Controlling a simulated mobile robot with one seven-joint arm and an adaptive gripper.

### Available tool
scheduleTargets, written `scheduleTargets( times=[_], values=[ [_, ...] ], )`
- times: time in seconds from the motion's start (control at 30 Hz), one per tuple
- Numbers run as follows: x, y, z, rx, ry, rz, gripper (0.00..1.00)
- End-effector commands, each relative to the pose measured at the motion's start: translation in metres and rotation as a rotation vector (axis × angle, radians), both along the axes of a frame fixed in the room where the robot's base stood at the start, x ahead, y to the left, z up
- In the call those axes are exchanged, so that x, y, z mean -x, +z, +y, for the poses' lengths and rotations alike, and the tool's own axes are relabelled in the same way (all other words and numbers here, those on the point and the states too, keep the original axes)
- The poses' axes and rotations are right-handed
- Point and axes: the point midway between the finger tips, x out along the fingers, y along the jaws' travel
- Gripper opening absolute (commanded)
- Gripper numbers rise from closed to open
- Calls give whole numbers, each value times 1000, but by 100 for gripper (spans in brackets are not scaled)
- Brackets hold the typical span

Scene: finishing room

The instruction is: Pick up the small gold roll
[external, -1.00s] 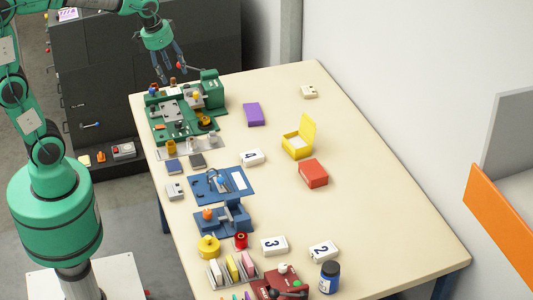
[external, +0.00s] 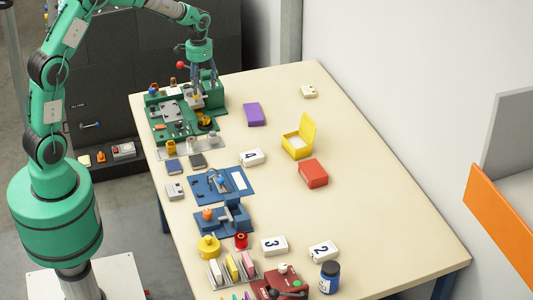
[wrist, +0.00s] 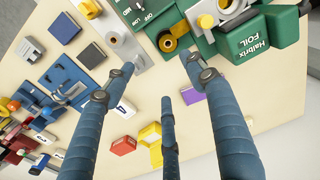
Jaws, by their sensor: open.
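The green foil machine (external: 160,105) stands at the far left end of the table; its "Halbrix FOIL" label shows in the wrist view (wrist: 245,45). A gold roll (external: 205,122) sits at its near right side and shows in the wrist view (wrist: 169,42), close to the fingertips. Another gold roll (external: 172,147) stands upright on a grey tray (external: 190,153) in front of the machine, with a silver roll (external: 213,139). I cannot tell which is the small one. My gripper (external: 205,86) is open, fingers down over the machine's right part. In the wrist view my gripper (wrist: 160,76) appears empty.
A red-knobbed lever (external: 180,65) rises beside my gripper. A purple box (external: 253,114), a yellow open box (external: 297,146) and a red box (external: 313,173) lie to the right. A blue device (external: 222,185) stands nearer. The table's right side is mostly clear.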

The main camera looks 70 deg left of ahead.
Motion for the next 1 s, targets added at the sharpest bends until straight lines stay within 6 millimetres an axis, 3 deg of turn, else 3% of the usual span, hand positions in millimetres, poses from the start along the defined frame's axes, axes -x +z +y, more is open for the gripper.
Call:
scheduleTargets(
  times=[0.1,0.27,0.73,1.0],
  values=[
    [-4,-20,15,8,7,16,56],
    [-6,-30,22,11,9,23,56],
    [-6,-36,22,11,9,24,56],
    [-5,-69,22,12,9,25,56]
  ],
)
